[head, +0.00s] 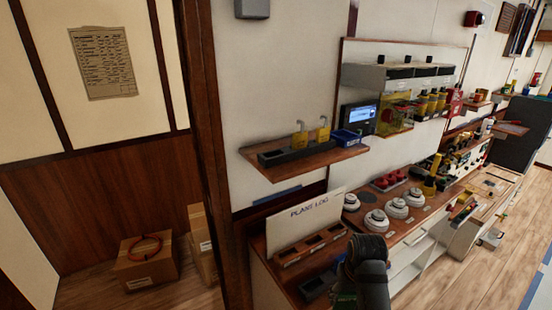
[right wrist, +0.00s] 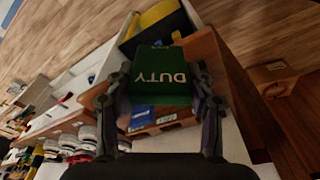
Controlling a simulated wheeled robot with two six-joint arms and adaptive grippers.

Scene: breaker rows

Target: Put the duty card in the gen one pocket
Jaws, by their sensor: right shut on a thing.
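The green duty card (right wrist: 160,76) is held between the fingers of my right gripper (right wrist: 162,101) in the right wrist view; its white DUTY lettering reads upside down. A wooden pocket rack (head: 290,259) with dark slots sits under the PLANT LOG board (head: 307,222), left of my right arm. Which pocket is gen one cannot be read. My left gripper is not in view.
A wooden shelf (head: 335,157) with yellow padlocks and a blue bin (head: 346,138) juts out above the board. White round devices (head: 376,220) stand on the counter right of the rack. A dark tray (head: 316,286) lies below the rack. Cardboard boxes (head: 148,268) stand at left.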

